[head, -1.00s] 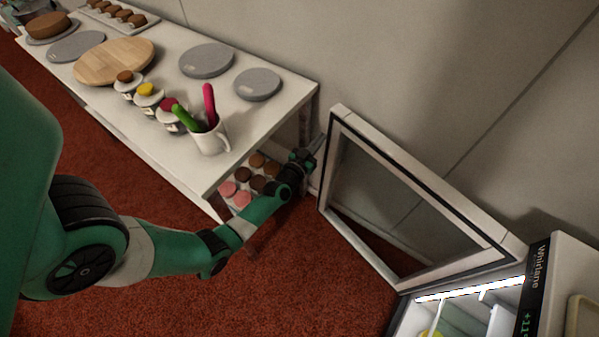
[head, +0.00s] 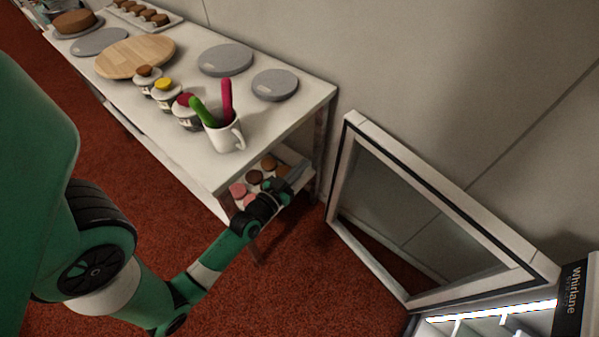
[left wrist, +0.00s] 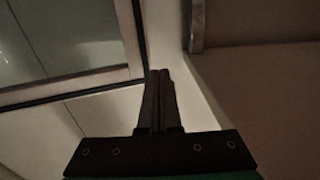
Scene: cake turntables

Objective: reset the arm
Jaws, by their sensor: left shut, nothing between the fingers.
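My left gripper (head: 295,172) is beside the right end of the white table, near the tray of round treats on the lower shelf. In the left wrist view my left gripper (left wrist: 160,74) has its fingers pressed together with nothing between them. It is apart from the open fridge door (head: 345,190), which stands to its right. The door's frame also shows in the left wrist view (left wrist: 70,87). My right gripper is not in view.
The white table (head: 285,120) holds grey turntables (head: 275,84), a wooden board (head: 135,57), small jars (head: 167,95) and a white mug (head: 226,135) with green and pink tools. A lit fridge (head: 480,320) is at the lower right. Red carpet lies open below.

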